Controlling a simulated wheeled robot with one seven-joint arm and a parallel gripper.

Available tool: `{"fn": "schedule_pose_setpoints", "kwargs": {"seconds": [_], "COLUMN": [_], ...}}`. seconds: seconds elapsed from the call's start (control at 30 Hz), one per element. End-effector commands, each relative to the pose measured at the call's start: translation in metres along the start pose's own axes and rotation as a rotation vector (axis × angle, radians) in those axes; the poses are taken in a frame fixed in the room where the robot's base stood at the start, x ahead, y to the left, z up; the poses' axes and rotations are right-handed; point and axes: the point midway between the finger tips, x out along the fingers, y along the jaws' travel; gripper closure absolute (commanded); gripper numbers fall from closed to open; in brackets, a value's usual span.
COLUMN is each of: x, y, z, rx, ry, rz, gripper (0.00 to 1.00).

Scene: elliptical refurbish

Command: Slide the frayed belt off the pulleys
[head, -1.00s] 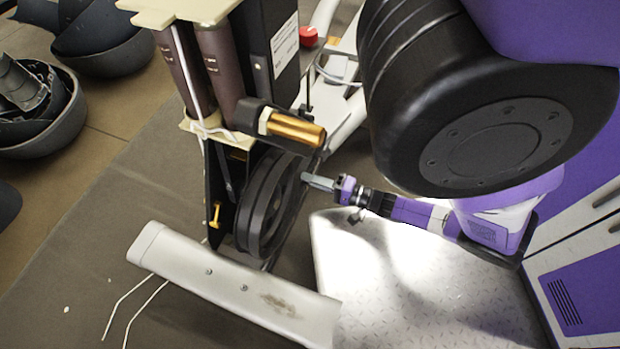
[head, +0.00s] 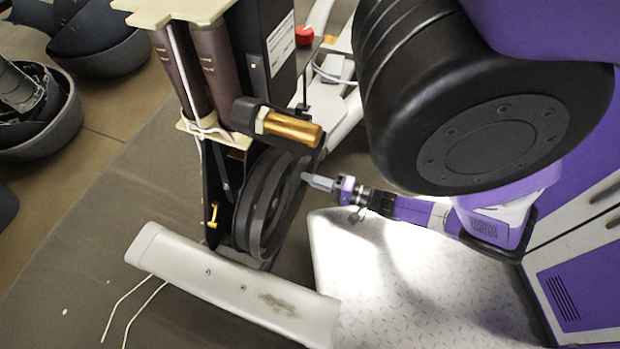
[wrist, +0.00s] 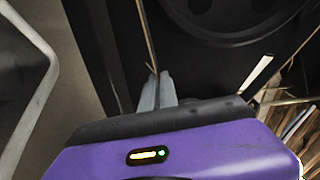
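The belt (head: 291,208) is a dark band at the right side of the large black pulley wheel (head: 256,205) on the upright machine. In the wrist view it seems to be the thin strip (wrist: 147,38) seen edge-on, running down to my fingertips. My gripper (head: 308,178) reaches in from the right at the upper right edge of the wheel. In the wrist view its grey fingertips (wrist: 157,84) are close together with the strip's end between them, so they look shut on it. The dark wheel fills the top of that view. The small pulley and the belt's far side are hidden.
A bronze cylinder (head: 292,128) juts out just above my gripper. A long pale cover bar (head: 230,285) lies in front of the wheel. A bright metal plate (head: 400,290) is on the floor at right. Dark bowl-like shells (head: 55,120) stand at far left.

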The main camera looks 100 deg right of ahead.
Motion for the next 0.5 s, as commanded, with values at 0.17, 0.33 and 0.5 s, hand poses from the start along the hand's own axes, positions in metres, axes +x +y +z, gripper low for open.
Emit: {"fn": "schedule_pose_setpoints", "kwargs": {"seconds": [0.17, 0.33, 0.5], "x": [-0.0005, -0.0025, -0.0050], "y": [-0.0002, -0.0001, 0.0000], "z": [-0.0002, 0.0000, 0.0000], "rx": [0.000, 0.000, -0.001], "ry": [0.000, 0.000, -0.001], "rz": [0.000, 0.000, 0.000], "gripper": [1.00, 1.00, 1.00]}}
